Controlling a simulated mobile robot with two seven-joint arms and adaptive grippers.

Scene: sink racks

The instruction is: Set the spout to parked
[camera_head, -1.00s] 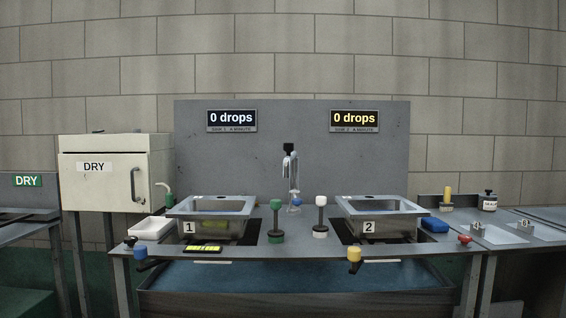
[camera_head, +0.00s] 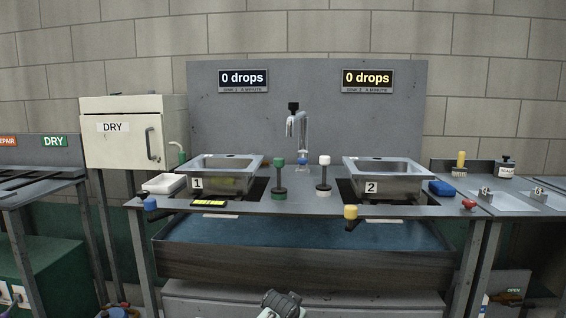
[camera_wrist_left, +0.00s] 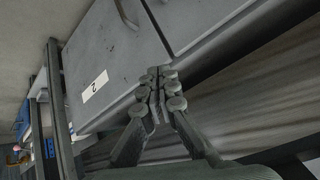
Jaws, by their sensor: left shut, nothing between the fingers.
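The chrome spout (camera_head: 303,133) stands on the bench between the two sinks, with a black block (camera_head: 293,106) at its top. Its outlet hangs at the left of its upright, above the gap between sink 1 (camera_head: 225,162) and sink 2 (camera_head: 385,166). My left gripper (camera_wrist_left: 158,92) is shut and empty in the left wrist view, close to a grey panel labelled 2 (camera_wrist_left: 113,62), away from the spout. A dark part of my arm shows at the bottom of the head view. My right gripper is not seen.
A green-topped post (camera_head: 278,178) and a white-topped post (camera_head: 323,175) stand in front of the spout. Blue (camera_head: 150,204) and yellow (camera_head: 351,212) knobs sit at the bench's front edge. A white tray (camera_head: 164,184) lies left of sink 1. Both displays (camera_head: 244,77) (camera_head: 367,77) read 0 drops.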

